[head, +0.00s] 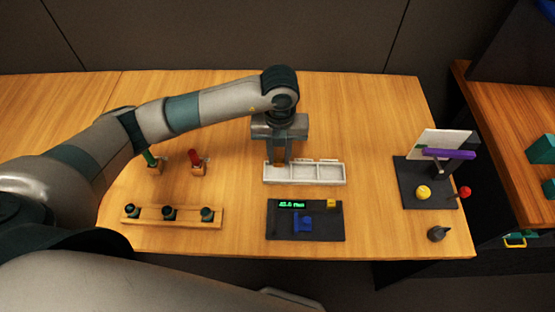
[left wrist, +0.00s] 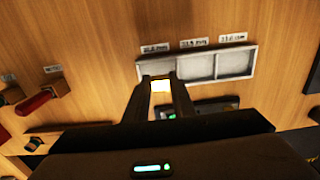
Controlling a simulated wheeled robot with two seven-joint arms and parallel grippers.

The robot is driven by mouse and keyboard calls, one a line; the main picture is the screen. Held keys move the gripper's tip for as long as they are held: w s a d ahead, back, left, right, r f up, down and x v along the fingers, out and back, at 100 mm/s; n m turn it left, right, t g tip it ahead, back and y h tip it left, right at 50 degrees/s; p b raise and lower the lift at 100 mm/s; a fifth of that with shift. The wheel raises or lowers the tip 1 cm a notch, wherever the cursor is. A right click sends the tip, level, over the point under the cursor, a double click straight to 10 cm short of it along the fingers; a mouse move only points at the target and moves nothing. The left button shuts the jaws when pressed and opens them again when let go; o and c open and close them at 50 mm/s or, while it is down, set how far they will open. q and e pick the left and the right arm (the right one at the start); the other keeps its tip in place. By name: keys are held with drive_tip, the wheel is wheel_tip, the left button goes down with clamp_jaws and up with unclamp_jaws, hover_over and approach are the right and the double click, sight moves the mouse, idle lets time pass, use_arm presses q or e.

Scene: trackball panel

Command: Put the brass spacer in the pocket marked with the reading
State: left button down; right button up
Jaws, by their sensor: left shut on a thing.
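A small brass-coloured piece, the brass spacer (left wrist: 161,85), is held between the fingertips of my left gripper (left wrist: 160,88). In the head view the left gripper (head: 283,157) points down at the left end of a pale tray (head: 318,183) with three pockets. In the left wrist view the tray (left wrist: 216,79) has a label above each pocket, and the fingers overlap the left pocket. I cannot tell the spacer's height over the tray. A dark panel (head: 322,232) in front has a green display (head: 291,204); its digits are too blurred to read surely. My right gripper is out of view.
A blue part (head: 303,223) and a yellow block (head: 331,203) are on the panel. A wooden rack (head: 188,216) with black knobs stands at left, with green and red (head: 195,158) handled pieces behind it. A dark stand (head: 433,201) with a yellow ball (head: 423,192) is at right.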

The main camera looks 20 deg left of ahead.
sight(278, 159)
use_arm(q)
drive_tip(key=shift+s+a+f, duration=0.15)
drive_tip(key=shift+s, duration=0.1)
drive_tip(key=shift+f+p, duration=0.85)
drive_tip(key=shift+f, duration=1.15)
